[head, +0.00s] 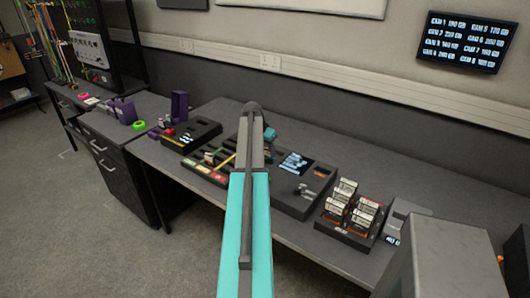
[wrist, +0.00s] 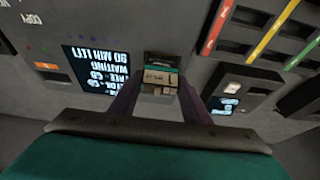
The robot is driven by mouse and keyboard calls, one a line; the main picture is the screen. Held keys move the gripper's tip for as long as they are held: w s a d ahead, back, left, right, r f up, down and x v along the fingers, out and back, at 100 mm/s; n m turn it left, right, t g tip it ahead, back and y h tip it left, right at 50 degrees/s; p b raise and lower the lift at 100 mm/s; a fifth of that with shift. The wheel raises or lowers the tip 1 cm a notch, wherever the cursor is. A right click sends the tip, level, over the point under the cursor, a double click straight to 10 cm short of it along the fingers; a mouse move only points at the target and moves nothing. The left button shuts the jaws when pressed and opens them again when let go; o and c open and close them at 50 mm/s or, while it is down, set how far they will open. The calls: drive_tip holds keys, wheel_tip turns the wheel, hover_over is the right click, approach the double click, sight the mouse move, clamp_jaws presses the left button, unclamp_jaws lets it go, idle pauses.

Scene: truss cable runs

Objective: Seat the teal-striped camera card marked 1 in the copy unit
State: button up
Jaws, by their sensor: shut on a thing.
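My gripper (wrist: 160,92) is shut on a small card (wrist: 160,78) in the wrist view. The card has a teal band near its far end and a pale label; its number is too small to read. The copy unit (wrist: 30,80) lies beneath it, with a lit screen (wrist: 97,68) to the left that reads upside down. I cannot tell whether the card touches the unit or is in a slot. In the head view the copy unit (head: 318,203) stands on the bench, and my arm hides the fingers and card.
A rack of several upright cards (head: 350,210) stands right of the copy unit. A tray with red, yellow and green strips (head: 205,168) lies to its left, also seen in the wrist view (wrist: 262,40). A wall screen (head: 465,41) lists cameras. A grey box (head: 445,262) fills the right foreground.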

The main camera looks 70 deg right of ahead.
drive_tip(key=shift+f+b, duration=0.4)
drive_tip(key=shift+f, duration=0.3)
idle(0.9)
drive_tip(key=o, duration=1.5)
drive_tip(key=shift+c, duration=0.2)
drive_tip(key=shift+s, duration=0.1)
drive_tip(key=shift+r, duration=0.1)
drive_tip(key=shift+r+p, duration=1.6)
drive_tip(key=shift+r, duration=2.1)
